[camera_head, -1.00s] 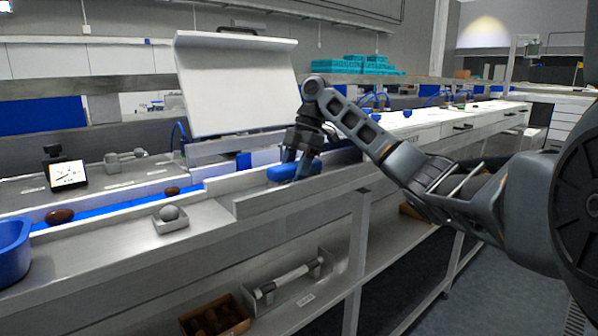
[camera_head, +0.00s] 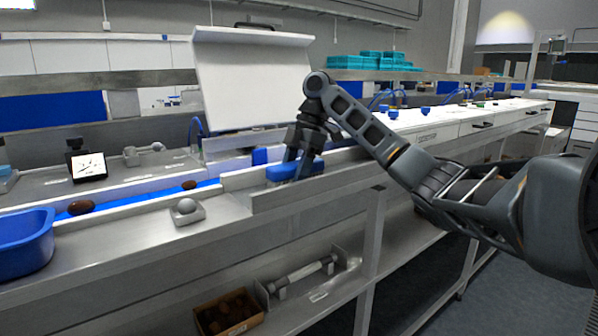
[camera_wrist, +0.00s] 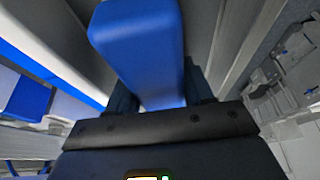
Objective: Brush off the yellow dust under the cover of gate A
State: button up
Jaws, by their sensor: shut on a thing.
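A white cover (camera_head: 255,80) with a dark handle on its top edge stands raised over the line, likely that of gate A. My gripper (camera_head: 300,168) is shut on a blue block-shaped thing (camera_head: 286,172), likely the brush, low at the near side rail in front of the cover. The blue thing fills the upper middle of the wrist view (camera_wrist: 140,45). I cannot make out bristles. No yellow dust shows in either view; the rail and my gripper hide part of the channel under the cover.
A blue belt (camera_head: 140,198) with brown dates (camera_head: 81,207) runs left of the cover. A blue tub (camera_head: 25,240) stands at the left edge. A small holder with a grey ball (camera_head: 186,208) sits on the steel ledge. A small display (camera_head: 88,167) stands behind the belt.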

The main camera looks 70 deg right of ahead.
jog(key=shift+w+a+r, duration=0.1)
jog(key=shift+w+a, duration=0.25)
jog(key=shift+a, duration=0.25)
notch_tip(320, 180, up, 12)
dwell(1.0)
dwell(0.5)
